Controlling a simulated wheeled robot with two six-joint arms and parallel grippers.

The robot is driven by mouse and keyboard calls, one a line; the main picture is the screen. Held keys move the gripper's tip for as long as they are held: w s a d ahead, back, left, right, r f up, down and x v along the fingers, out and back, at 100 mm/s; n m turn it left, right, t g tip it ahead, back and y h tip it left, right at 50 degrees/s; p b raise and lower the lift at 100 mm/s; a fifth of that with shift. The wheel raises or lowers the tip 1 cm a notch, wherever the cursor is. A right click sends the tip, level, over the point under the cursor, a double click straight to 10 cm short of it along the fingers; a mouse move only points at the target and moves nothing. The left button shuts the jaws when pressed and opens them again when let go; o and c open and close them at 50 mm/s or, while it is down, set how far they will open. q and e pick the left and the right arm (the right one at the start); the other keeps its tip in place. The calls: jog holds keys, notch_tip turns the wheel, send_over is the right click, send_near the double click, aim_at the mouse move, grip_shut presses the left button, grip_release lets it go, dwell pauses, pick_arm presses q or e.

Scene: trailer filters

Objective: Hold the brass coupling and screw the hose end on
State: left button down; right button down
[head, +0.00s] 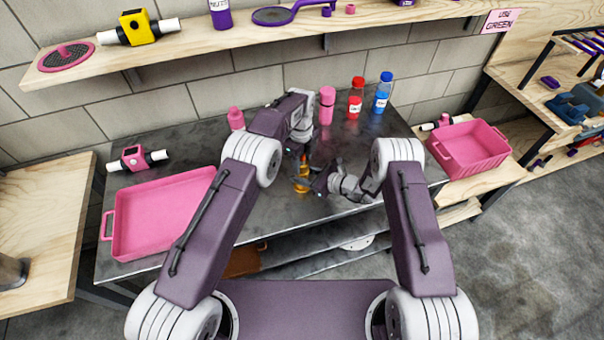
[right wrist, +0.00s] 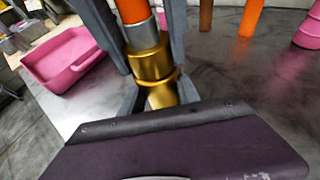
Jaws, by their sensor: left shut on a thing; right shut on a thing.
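The brass coupling (head: 302,186) stands upright over the grey metal bench near its front middle. In the right wrist view it is a stepped gold piece (right wrist: 150,66). My right gripper (head: 314,186) reaches in from the right and is shut on the coupling. The hose end (right wrist: 141,32), a silver collar on an orange hose, is directly above the coupling and in line with it. My left gripper (head: 304,162) comes down from above and is shut on the hose end. The collar meets the brass; I cannot tell how far it is threaded.
A pink tray (head: 150,222) lies on the bench at left, beside a pink-and-white filter (head: 133,158). Pink (head: 326,106), red (head: 355,98) and blue (head: 382,93) bottles stand at the back. A pink crate (head: 468,150) is at right. A wooden shelf (head: 270,45) runs above.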

pick_arm(q)
jog(key=shift+m, duration=0.9)
jog(key=c, duration=0.8)
grip_release()
jog(key=shift+c, duration=0.2)
jog(key=shift+r, duration=2.3)
jog(key=shift+c, duration=0.5)
